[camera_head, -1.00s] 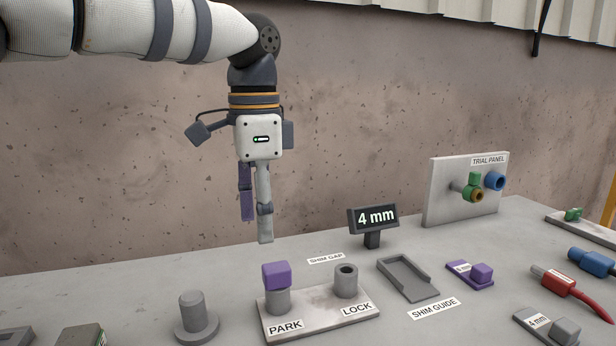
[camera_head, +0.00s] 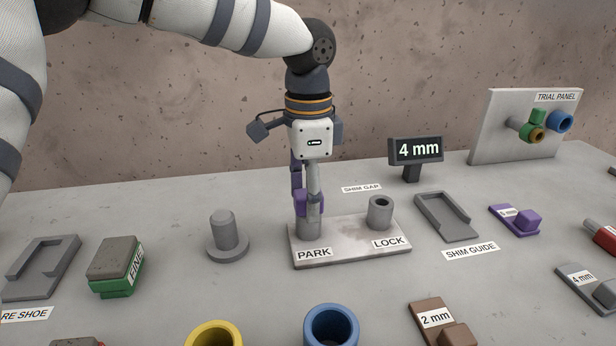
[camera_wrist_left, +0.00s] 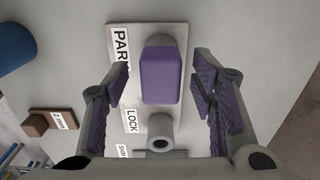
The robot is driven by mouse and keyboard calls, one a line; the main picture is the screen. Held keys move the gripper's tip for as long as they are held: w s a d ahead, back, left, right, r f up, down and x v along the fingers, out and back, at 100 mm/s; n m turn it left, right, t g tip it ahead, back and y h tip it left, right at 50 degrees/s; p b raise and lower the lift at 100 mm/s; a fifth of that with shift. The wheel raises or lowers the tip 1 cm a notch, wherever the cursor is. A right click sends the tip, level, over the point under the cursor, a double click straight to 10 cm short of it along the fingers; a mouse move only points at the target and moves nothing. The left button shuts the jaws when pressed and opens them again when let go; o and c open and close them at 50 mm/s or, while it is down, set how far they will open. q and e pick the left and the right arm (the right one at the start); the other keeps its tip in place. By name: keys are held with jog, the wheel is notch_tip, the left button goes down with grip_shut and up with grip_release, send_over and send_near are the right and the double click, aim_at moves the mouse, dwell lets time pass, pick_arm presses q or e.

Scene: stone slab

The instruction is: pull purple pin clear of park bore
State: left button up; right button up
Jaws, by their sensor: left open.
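The purple pin (camera_head: 301,203) sits in the grey park bore (camera_head: 309,228) on the pale base plate (camera_head: 347,252). In the head view the pin is partly hidden behind a finger. My left gripper (camera_head: 307,200) points straight down at the pin. In the left wrist view the pin's purple block head (camera_wrist_left: 162,75) shows between the two open purple-padded fingers (camera_wrist_left: 164,90), with a gap on each side. The empty lock bore (camera_head: 380,212) stands to the right on the same plate. My right gripper is not in view.
A grey peg (camera_head: 225,232) stands left of the plate. A 4 mm sign (camera_head: 415,150) and the shim guide (camera_head: 447,218) are to the right. Yellow (camera_head: 214,335) and blue (camera_head: 331,325) rings are in front.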

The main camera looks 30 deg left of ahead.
pick_arm(q)
grip_shut()
jog(key=shift+r+p, duration=0.3)
jog(key=shift+r, duration=2.7)
notch_tip(320, 180, up, 6)
jog(key=shift+f, duration=0.1)
